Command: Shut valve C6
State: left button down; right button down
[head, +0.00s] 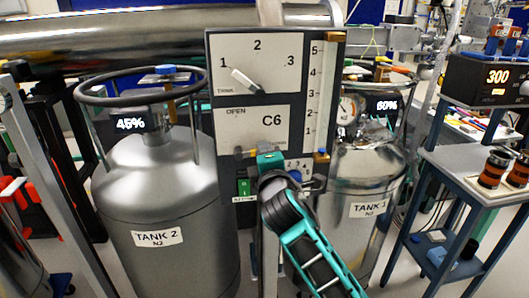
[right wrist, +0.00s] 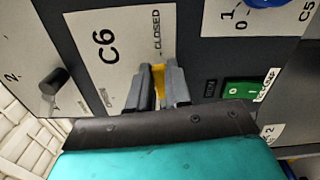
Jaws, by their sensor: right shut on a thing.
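The valve C6 plate (head: 272,121) is a pale label on the dark panel between two tanks, with OPEN printed at its upper left. In the right wrist view the C6 plate (right wrist: 115,45) appears turned, with the word CLOSED beside the valve's yellow handle (right wrist: 158,76). My right gripper (right wrist: 156,84) is shut on this handle, one grey finger on each side. In the head view my right gripper (head: 262,157) is at the plate's lower edge and covers the handle. The fingers hide most of the handle, so its exact angle is unclear. My left gripper is not in view.
Above C6 is a 1-2-3 selector knob (head: 244,80). A green switch (right wrist: 241,92) sits close to the right gripper. A vertical scale (head: 325,95) runs along the panel's right side. Tank 2 (head: 160,190) and Tank 1 (head: 345,225) flank the panel.

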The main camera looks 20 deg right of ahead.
jog(key=shift+f, duration=0.15)
dwell(0.3)
jog(key=c, duration=1.1)
grip_release()
jog(key=shift+o, duration=0.2)
jog(key=shift+s, duration=0.1)
jog(key=v, duration=1.2)
jog(key=shift+s, duration=0.4)
jog(key=shift+a, duration=0.15)
jog(key=s+a+f+m+g+y, duration=0.1)
jog(key=s+f+m, duration=0.3)
jog(key=f, duration=0.6)
jog(key=s+a+f+m+g+y, duration=0.2)
jog(key=s+f+m, duration=0.3)
jog(key=f, duration=0.4)
jog(key=s+a+f+m+g+y, duration=0.1)
jog(key=s+f+m+g+y, duration=0.2)
jog(key=f, duration=0.7)
jog(key=shift+s+a+f+m+g+y, duration=0.3)
jog(key=shift+s+m+y, duration=0.2)
jog(key=shift+s+m, duration=0.5)
